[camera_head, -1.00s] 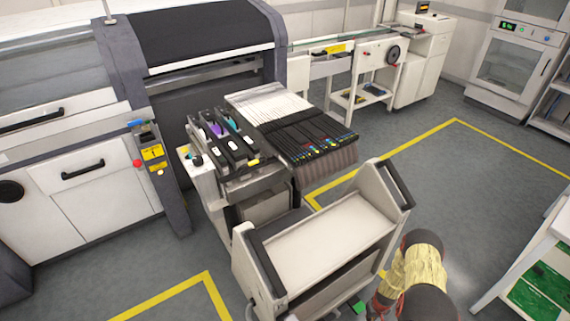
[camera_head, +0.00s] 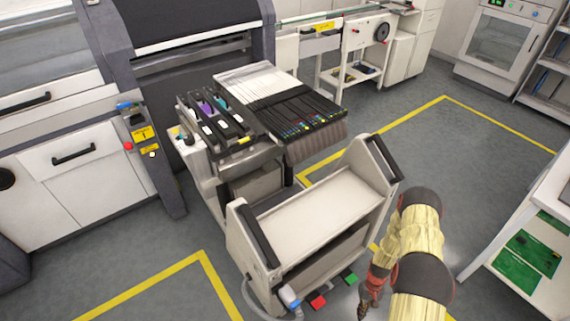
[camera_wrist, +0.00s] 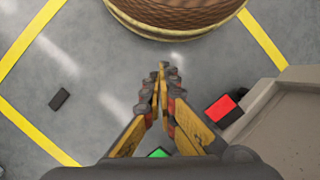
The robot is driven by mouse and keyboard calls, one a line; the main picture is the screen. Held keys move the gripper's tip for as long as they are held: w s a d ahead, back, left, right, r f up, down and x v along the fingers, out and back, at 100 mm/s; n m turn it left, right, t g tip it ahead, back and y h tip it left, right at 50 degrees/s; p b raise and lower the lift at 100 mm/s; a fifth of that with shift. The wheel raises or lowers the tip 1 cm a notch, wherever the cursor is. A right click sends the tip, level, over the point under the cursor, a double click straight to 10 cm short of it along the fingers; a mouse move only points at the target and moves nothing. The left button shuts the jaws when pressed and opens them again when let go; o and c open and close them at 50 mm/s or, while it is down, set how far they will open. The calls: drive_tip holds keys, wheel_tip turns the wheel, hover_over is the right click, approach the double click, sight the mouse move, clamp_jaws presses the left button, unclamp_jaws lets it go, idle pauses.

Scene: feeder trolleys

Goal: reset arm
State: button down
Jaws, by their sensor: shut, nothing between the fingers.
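My gripper (camera_wrist: 161,78) is shut and empty in the wrist view, its yellow and dark fingers meeting above the grey floor. In the head view my gripper (camera_head: 366,305) hangs low at the bottom, to the right of the white trolley (camera_head: 262,235) and its pedals. My arm, in a cream sleeve with dark joints, comes in from the bottom right. A red pedal (camera_wrist: 222,108) and a green pedal (camera_wrist: 158,153) show near the fingers in the wrist view, lower down on the floor.
A feeder bank (camera_head: 300,115) sits at the large machine (camera_head: 170,70) behind the trolley. A white rack with green boards (camera_head: 525,250) stands at the right. A brown round object (camera_wrist: 175,12) is at the top of the wrist view. Open floor lies between trolley and rack.

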drive_tip(key=w+a+r+h, duration=0.1)
drive_tip(key=w+a+r, duration=0.1)
drive_tip(key=r, duration=1.7)
drive_tip(key=w+a+r, duration=0.2)
drive_tip(key=w+r, duration=0.1)
drive_tip(key=r, duration=1.7)
drive_tip(key=s+a+r+t, duration=0.3)
drive_tip(key=s+a+r, duration=0.1)
drive_tip(key=r, duration=0.8)
drive_tip(key=s+a+r+n+t+p, duration=0.1)
drive_tip(key=s+a+r+t, duration=0.2)
drive_tip(key=r, duration=0.8)
drive_tip(key=s+a+r+n+t+h, duration=0.1)
drive_tip(key=s+a+r+t, duration=0.2)
drive_tip(key=r, duration=0.9)
drive_tip(key=s+a, duration=0.2)
drive_tip(key=a, duration=0.1)
drive_tip(key=shift+r+t, duration=0.3)
